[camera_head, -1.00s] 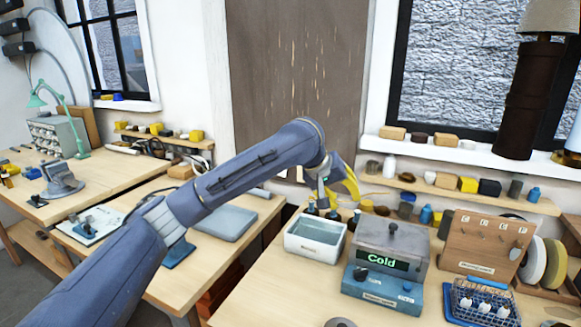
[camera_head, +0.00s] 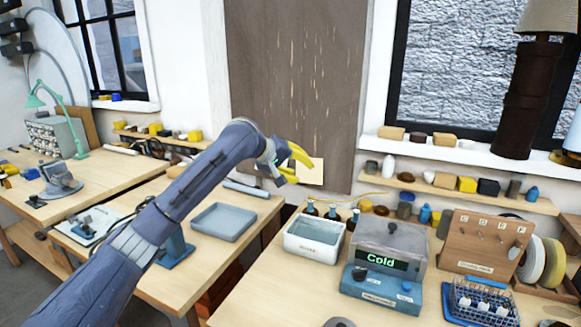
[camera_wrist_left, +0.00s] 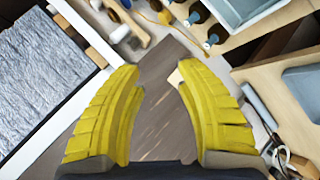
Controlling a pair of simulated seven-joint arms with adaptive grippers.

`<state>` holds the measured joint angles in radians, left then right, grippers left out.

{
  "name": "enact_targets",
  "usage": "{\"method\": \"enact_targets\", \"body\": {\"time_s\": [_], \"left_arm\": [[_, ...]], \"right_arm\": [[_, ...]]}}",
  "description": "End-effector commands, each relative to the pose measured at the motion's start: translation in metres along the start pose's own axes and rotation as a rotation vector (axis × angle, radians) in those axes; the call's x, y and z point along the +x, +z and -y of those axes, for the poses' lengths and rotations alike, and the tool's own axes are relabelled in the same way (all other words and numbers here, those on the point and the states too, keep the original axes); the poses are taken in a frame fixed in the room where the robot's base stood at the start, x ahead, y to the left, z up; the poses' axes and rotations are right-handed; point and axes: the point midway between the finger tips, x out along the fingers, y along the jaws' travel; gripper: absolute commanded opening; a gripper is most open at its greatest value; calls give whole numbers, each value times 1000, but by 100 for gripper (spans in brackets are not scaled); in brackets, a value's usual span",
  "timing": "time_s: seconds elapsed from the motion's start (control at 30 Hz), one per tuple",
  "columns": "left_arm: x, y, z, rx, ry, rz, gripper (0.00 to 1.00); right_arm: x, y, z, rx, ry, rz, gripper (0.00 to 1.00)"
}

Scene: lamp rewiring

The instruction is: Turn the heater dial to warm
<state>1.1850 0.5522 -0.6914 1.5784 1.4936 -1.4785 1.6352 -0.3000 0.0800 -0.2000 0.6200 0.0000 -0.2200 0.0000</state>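The heater (camera_head: 390,245) is a grey box on a blue base (camera_head: 382,290), standing on the right workbench. Its display (camera_head: 381,260) reads "Cold" in green. My left gripper (camera_head: 302,163) has yellow fingers and is up in the air, left of and above the heater, in front of the brown board. The heater does not show there. My right gripper is not in view.
A white tub (camera_head: 314,238) of liquid stands left of the heater, with small bottles behind it. A wooden hook board (camera_head: 482,245) and a blue wire rack (camera_head: 482,302) stand to the right. A grey tray (camera_head: 223,222) lies on the left bench.

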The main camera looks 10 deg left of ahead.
Motion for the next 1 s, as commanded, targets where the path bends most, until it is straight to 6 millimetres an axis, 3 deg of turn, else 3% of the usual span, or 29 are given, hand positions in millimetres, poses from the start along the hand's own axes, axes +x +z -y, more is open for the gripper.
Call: {"method": "enact_targets", "body": {"time_s": [0.3,0.83,1.0], "left_arm": [[-6,-18,10,-30,19,-33,35],[-7,-21,11,-33,22,-37,35],[-13,-24,-4,-16,35,-47,35]], "right_arm": [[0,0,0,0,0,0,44],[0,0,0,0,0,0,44],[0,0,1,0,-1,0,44]]}}
